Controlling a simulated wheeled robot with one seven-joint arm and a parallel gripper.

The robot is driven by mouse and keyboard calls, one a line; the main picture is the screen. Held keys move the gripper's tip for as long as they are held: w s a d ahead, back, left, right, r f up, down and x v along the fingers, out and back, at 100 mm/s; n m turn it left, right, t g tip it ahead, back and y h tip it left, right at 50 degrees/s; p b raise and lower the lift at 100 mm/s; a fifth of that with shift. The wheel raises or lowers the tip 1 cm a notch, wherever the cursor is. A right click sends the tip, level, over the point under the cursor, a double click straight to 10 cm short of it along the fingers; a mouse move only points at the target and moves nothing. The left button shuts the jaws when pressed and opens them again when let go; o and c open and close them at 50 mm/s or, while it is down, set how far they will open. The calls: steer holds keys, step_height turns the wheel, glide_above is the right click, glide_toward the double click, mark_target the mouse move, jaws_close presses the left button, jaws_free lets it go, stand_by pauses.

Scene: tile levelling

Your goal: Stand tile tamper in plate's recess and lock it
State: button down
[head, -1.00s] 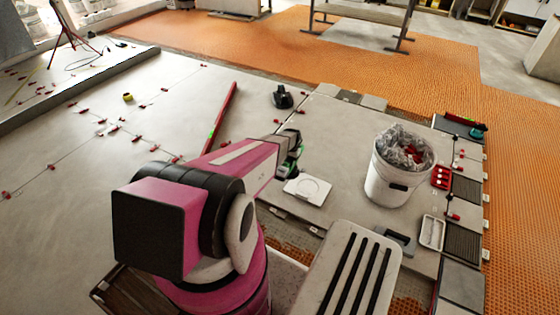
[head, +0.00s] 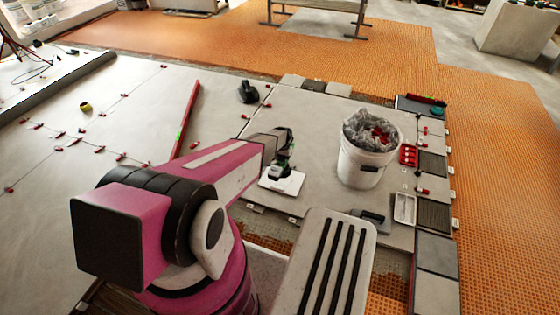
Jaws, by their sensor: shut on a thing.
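My gripper (head: 286,141) is shut on the tile tamper (head: 282,167), a small dark and green tool. It holds the tamper roughly upright. The white square plate (head: 292,185) lies on the grey tiles just under the tamper's lower end. The tamper covers the plate's far part and its recess. I cannot tell whether the tamper touches the plate or hangs just above it. Any lock on the plate is too small to make out.
A white bucket (head: 358,171) with a grey liner and red pieces stands to the right. A red tray (head: 408,156), a white tray (head: 404,209) and a grey tool (head: 371,219) lie near it. A black tool (head: 248,92) and a long red bar (head: 186,120) lie farther back.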

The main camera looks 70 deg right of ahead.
steer(key=shift+f, duration=3.05)
steer(key=shift+f, duration=0.75)
steer(key=c, duration=0.8)
jaws_free()
steer(key=shift+c, duration=0.2)
